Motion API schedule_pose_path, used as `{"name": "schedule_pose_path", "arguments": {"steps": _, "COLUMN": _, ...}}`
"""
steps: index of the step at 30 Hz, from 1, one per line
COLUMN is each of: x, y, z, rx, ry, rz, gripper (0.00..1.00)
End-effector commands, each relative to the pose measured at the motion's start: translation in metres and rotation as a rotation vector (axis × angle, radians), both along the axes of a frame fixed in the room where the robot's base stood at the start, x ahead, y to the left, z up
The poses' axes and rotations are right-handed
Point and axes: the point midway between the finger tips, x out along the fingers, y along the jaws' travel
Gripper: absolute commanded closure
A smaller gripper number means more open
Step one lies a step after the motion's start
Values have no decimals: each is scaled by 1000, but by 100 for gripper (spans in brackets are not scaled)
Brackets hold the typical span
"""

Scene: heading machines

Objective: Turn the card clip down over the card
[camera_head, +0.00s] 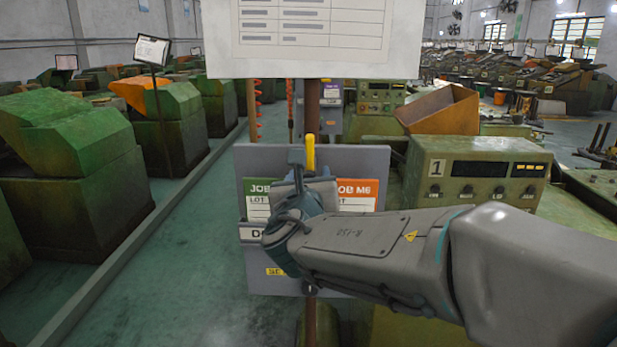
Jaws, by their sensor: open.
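A grey board (379,158) on a post stands in front of me. A green-headed card (256,196) reading "JOB" and "LOT" shows at its left. An orange-headed card (358,192) reading "JOB M6" shows at its right. A yellow upright piece (310,150), which looks like the card clip, stands between the cards and rises above the board's top edge. My gripper (304,172) is open in front of the board, close to the yellow piece's lower part. I cannot tell whether they touch. My wrist hides the middle of the board and parts of both cards.
A white sheet panel (315,52) hangs above the board. A green machine console (478,170) marked "1" stands at right, behind my forearm, with an orange bin (443,110) beyond. Green machines (75,150) line the left. The floor (190,260) left of the board is clear.

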Motion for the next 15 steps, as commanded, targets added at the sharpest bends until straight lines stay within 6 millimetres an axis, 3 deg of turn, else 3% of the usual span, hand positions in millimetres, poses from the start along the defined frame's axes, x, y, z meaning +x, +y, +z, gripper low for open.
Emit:
{"name": "schedule_pose_path", "arguments": {"steps": 4, "x": 0, "y": 0, "z": 0, "rx": 0, "ry": 0, "rz": 0, "gripper": 51}}
{"name": "schedule_pose_path", "arguments": {"steps": 5, "x": 0, "y": 0, "z": 0, "rx": 0, "ry": 0, "rz": 0, "gripper": 57}}
{"name": "schedule_pose_path", "arguments": {"steps": 9, "x": 0, "y": 0, "z": 0, "rx": 0, "ry": 0, "rz": 0, "gripper": 96}}
{"name": "schedule_pose_path", "arguments": {"steps": 10, "x": 0, "y": 0, "z": 0, "rx": 0, "ry": 0, "rz": 0, "gripper": 100}}
{"name": "schedule_pose_path", "arguments": {"steps": 15, "x": 0, "y": 0, "z": -1, "rx": 4, "ry": 0, "rz": 0, "gripper": 100}}
